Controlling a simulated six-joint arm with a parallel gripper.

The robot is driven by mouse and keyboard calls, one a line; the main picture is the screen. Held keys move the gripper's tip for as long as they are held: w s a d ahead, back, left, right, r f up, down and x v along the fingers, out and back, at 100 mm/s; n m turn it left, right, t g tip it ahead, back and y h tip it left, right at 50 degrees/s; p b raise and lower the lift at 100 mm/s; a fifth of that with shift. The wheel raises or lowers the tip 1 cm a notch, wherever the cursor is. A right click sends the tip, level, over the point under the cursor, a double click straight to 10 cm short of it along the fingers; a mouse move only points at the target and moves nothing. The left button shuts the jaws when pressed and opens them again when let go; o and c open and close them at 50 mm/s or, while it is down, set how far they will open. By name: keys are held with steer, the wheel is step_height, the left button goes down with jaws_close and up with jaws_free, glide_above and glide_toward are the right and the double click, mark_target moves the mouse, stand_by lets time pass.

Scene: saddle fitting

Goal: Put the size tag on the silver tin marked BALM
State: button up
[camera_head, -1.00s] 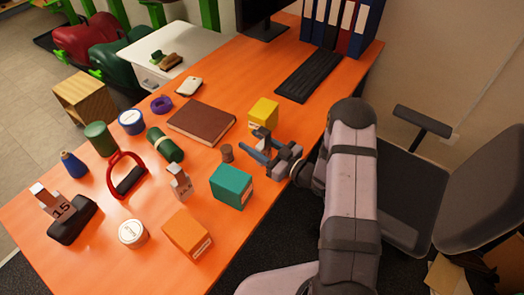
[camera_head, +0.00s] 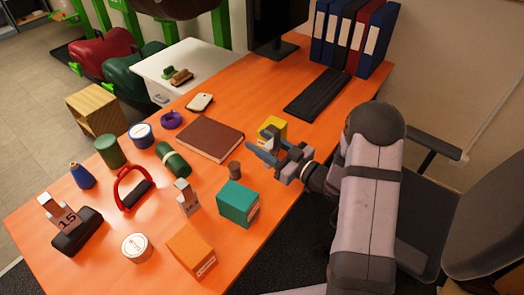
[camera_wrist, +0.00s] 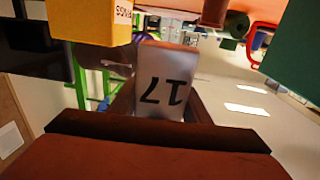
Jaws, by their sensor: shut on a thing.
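My gripper (camera_head: 266,152) is shut on a pale size tag, which hangs above the table near its right edge. In the wrist view the tag (camera_wrist: 163,80) reads 17, upside down, between the brown fingers. A round silver tin with a pale top (camera_head: 137,247) stands at the front left of the table, well away from my gripper. Its printing is too small to read. A blue tin with a white lid (camera_head: 141,135) stands farther back.
A yellow box (camera_head: 272,127) is just behind my gripper; a teal box (camera_head: 238,203) and brown cylinder (camera_head: 235,169) are in front. An orange box (camera_head: 191,251), another tag (camera_head: 187,197), a red-handled object (camera_head: 132,187) and a black block with a 15 tag (camera_head: 77,231) stand around the tin.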

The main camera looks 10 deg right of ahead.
steer(key=shift+r, duration=1.05)
